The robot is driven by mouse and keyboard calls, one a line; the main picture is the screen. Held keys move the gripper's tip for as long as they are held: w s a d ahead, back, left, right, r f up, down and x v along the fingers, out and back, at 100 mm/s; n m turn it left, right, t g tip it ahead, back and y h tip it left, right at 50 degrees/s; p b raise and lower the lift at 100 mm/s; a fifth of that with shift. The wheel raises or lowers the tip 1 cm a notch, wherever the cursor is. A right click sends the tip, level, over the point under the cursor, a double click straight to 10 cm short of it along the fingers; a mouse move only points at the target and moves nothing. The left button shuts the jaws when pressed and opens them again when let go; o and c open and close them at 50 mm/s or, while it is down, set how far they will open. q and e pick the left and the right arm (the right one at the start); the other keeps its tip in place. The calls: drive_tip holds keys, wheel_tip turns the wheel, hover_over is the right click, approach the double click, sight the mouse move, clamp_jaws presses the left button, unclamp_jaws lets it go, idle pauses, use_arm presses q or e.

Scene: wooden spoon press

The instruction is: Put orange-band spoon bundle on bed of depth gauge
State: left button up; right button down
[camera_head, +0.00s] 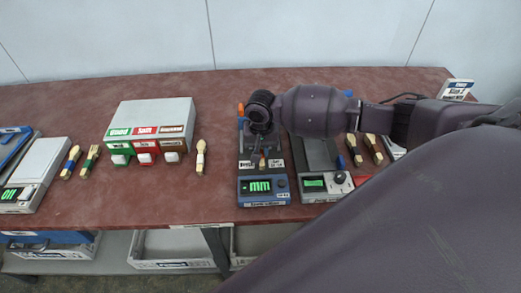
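The device with the green "mm" display (263,189), which I take for the depth gauge, stands at the bench's front edge, right of the middle. My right gripper (262,153) reaches in from the right and points down over this device's bed. A small light-wood piece (262,163) shows at its fingertips, low over or on the bed. It may be the end of a spoon bundle; no orange band can be made out on it. The fingers are too small and dark to tell open from shut. My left gripper is not in view.
A second device (314,184) stands close on the right. Spoon bundles lie at the left (70,162), beside the white sorting box (152,117), at its right (200,158), and at the far right (373,149). A grey scale (40,165) stands far left. Bench between bundle and gauge is clear.

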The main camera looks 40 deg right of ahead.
sight(261, 150)
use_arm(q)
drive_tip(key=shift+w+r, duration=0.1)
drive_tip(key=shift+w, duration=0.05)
use_arm(e)
drive_tip(key=shift+f, duration=0.15)
drive_tip(key=c, duration=1.1)
unclamp_jaws()
use_arm(q)
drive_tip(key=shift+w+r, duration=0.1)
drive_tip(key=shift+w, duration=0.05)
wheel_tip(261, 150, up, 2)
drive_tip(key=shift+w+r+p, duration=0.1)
drive_tip(key=shift+p, duration=0.9)
use_arm(e)
wheel_tip(261, 150, up, 12)
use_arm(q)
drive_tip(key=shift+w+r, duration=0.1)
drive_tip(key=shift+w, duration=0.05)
